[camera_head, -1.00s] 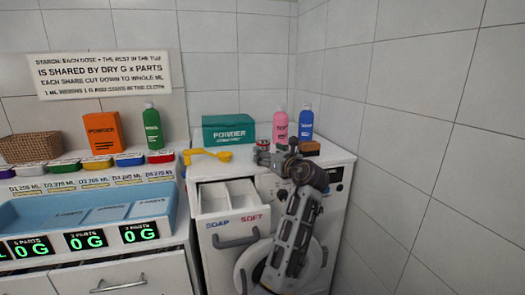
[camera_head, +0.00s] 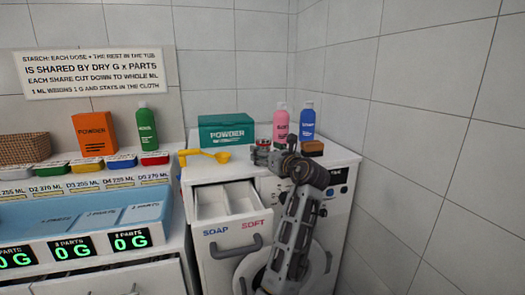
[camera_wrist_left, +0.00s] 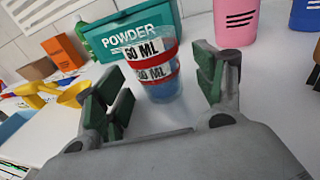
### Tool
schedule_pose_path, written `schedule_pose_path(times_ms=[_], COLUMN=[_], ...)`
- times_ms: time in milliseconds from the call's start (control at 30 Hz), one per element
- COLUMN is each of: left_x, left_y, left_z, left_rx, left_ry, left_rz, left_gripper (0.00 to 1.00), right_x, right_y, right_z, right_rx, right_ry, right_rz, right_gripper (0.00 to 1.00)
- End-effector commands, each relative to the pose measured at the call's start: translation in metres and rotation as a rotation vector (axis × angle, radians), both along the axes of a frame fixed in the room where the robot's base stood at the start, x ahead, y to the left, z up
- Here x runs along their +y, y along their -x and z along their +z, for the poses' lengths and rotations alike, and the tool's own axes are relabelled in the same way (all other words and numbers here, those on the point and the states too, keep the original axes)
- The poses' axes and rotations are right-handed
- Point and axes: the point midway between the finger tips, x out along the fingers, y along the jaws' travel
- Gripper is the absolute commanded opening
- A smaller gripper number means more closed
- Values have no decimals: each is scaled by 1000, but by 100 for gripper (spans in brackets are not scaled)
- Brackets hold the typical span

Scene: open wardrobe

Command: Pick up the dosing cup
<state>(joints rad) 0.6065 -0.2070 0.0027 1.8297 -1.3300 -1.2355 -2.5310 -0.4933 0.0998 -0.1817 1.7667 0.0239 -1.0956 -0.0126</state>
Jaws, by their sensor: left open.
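The dosing cup (camera_wrist_left: 150,65) is clear, with red bands and a "60 ML" label. It stands upright on the white machine top, in front of the teal powder box. My left gripper (camera_wrist_left: 168,72) is open, its green-padded fingers on either side of the cup, with a visible gap on the right. I cannot tell how deep the cup sits between the fingers. In the head view the cup (camera_head: 264,143) shows small and partly hidden behind my left gripper (camera_head: 262,156). My right gripper is not in view.
The teal powder box (camera_head: 225,129) stands behind the cup. A pink bottle (camera_head: 281,127), a blue bottle (camera_head: 307,121) and a brown block (camera_head: 313,148) are to the right. A yellow scoop (camera_head: 205,155) lies to the left. The soap drawer (camera_head: 226,200) is open below.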

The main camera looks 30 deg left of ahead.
Motion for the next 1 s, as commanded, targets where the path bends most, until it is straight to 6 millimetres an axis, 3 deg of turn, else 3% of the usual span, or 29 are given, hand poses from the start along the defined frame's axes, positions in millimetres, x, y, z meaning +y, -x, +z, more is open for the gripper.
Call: schedule_pose_path(times_ms=[567, 1000], left_x=[-1, 0], left_y=[1, 1], left_z=[0, 1], left_rx=[0, 0], left_ry=[0, -1], left_rz=[0, 0], left_gripper=[70, 18], right_x=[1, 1], right_y=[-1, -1], right_z=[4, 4], right_rx=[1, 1], right_ry=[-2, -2], right_rz=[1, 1], right_gripper=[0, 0])
